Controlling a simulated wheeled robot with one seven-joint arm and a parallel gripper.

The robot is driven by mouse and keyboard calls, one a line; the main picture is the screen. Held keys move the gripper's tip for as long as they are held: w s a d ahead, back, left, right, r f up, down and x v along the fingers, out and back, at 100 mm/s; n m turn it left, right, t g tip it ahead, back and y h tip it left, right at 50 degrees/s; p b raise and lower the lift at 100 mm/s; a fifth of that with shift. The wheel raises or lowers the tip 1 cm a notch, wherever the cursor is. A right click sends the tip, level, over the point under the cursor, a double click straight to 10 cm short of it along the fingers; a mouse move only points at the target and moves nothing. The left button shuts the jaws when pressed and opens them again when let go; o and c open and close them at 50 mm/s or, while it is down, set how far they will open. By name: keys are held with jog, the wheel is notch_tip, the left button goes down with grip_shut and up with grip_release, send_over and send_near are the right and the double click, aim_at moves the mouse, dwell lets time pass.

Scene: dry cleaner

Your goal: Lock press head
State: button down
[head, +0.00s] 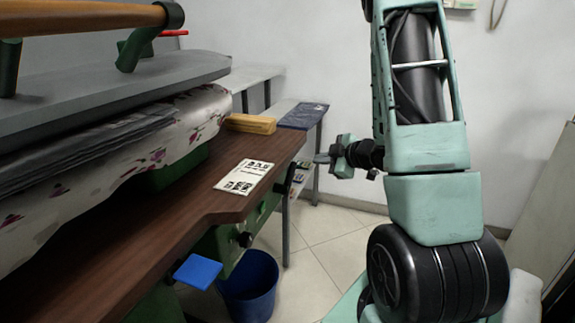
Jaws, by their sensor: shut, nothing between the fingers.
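The press head is a thick grey slab (130,95) at the upper left, with a wooden bar (85,17) on green brackets above it. It lies low over a padded bed with a flowered white cover (205,118); dark layers lie between them. A red-tipped lever (172,33) shows behind the head. A blue pedal (197,271) sticks out below the table. My gripper (322,158) is shut and empty, pointing left, just beyond the table's right edge and apart from the press head. The left end of the press is out of frame.
The brown tabletop (190,195) holds a printed card (244,177) and a yellow block (250,123). A blue bin (249,290) stands on the floor below. A narrow side table (303,115) stands behind. Tiled floor (325,245) is clear between the table and my arm.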

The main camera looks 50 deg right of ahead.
jog(key=shift+w, duration=0.2)
jog(key=s+d+f+b+x, duration=0.1)
jog(key=d+f+b+x, duration=0.1)
jog(key=x, duration=1)
jog(key=shift+w, duration=0.3)
jog(key=shift+p, duration=0.3)
